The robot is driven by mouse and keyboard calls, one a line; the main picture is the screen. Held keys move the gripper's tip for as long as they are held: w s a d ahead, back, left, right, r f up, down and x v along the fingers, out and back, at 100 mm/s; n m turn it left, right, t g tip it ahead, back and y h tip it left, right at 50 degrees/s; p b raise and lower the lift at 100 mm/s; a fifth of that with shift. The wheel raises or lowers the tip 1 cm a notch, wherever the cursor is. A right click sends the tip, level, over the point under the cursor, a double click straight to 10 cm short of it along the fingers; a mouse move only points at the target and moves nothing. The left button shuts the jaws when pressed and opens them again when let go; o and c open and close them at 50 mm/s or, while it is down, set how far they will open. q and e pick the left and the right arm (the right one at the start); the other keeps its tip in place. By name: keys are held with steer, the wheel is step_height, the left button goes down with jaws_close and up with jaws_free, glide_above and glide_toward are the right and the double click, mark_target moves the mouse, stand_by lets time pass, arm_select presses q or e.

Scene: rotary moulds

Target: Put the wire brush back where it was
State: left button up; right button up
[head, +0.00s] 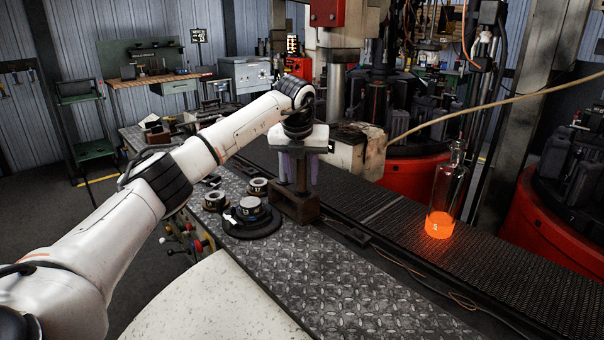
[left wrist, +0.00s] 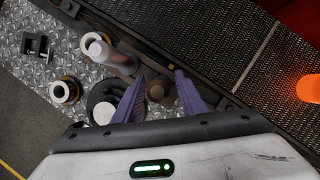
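My left gripper (head: 298,182) points down over a small brown block-like holder (head: 294,208) on the patterned metal bench top. Its two purple fingers stand apart, one on each side of an upright brownish piece (head: 299,172). This piece may be the wire brush's handle, but no bristles show. In the left wrist view the fingers (left wrist: 160,76) also stand apart, with a dark brown shape (left wrist: 161,94) between them. I cannot tell whether they press on it. My right gripper is out of view.
Left of the holder, a round black stand (head: 252,222) carries a metal ring part, with more rings (head: 215,201) nearby. Right of the bench runs a dark conveyor (head: 390,222), bearing a clear bottle with a glowing orange base (head: 440,222). The near bench top is clear.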

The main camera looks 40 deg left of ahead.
arm_select(q)
steer(key=v, duration=1.2)
steer(key=shift+r, duration=0.4)
